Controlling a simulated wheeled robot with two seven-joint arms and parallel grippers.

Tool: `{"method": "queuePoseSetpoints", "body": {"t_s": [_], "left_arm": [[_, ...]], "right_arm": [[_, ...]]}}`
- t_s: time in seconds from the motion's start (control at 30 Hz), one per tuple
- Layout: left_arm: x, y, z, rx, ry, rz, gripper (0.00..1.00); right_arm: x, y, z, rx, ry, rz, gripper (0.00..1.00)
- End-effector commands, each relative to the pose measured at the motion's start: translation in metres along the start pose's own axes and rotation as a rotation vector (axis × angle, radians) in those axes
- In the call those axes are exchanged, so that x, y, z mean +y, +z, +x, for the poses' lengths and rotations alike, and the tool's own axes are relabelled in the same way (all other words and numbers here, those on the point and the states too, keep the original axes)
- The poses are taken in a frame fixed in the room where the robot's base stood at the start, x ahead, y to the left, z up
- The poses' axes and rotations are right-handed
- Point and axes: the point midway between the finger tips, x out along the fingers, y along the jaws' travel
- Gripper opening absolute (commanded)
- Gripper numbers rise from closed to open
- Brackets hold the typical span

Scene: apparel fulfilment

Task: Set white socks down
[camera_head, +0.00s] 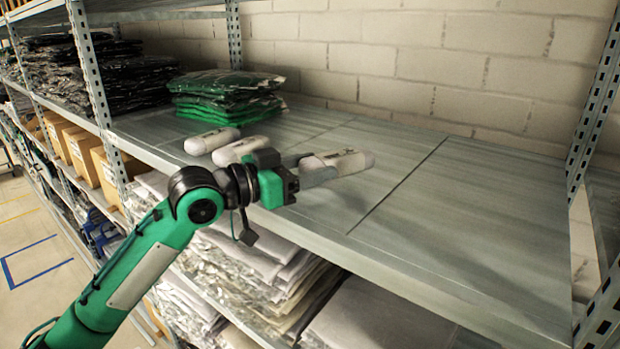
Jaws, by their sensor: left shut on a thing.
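White socks (345,162), a rounded white bundle, are held in my left gripper (312,176) at or just above the grey shelf (450,215); I cannot tell whether they touch it. The gripper is shut on the near left end of the bundle, and its fingers partly hide that end. Two more white sock bundles lie on the shelf to the left, one farther back (211,141) and one closer to the gripper (240,150). My arm covers part of the closer one. My right gripper is out of view.
Green bagged garments (226,97) are stacked on the shelf's left, with dark bagged garments (135,80) beyond an upright post. The right side of the shelf is bare up to a perforated post (592,110). Bagged white garments (270,270) fill the level below.

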Motion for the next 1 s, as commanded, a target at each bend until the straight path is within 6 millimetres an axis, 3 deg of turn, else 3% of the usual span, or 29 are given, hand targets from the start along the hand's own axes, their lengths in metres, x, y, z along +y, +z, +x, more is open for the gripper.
{"method": "queuePoseSetpoints", "body": {"t_s": [0.2, 0.43, 0.63, 0.67, 0.73, 1.0], "left_arm": [[-0.001, 0.025, 0.0, -0.002, -0.001, -0.001, 0.28], [0.0, 0.03, 0.0, 0.0, -0.001, 0.0, 0.28], [0.0, 0.034, 0.0, -0.001, -0.001, 0.0, 0.28], [0.0, 0.032, 0.0, -0.001, -0.001, 0.0, 0.56], [0.0, 0.032, 0.0, -0.001, -0.001, 0.0, 0.7], [0.0, 0.032, 0.0, -0.001, -0.001, 0.0, 0.72]], "right_arm": [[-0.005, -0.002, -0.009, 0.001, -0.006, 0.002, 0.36], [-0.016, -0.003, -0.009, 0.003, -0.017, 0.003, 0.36], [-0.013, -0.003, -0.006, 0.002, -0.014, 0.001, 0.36], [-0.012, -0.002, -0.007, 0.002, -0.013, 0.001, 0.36], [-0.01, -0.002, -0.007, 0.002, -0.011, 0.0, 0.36], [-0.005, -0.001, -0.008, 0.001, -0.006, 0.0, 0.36]]}}
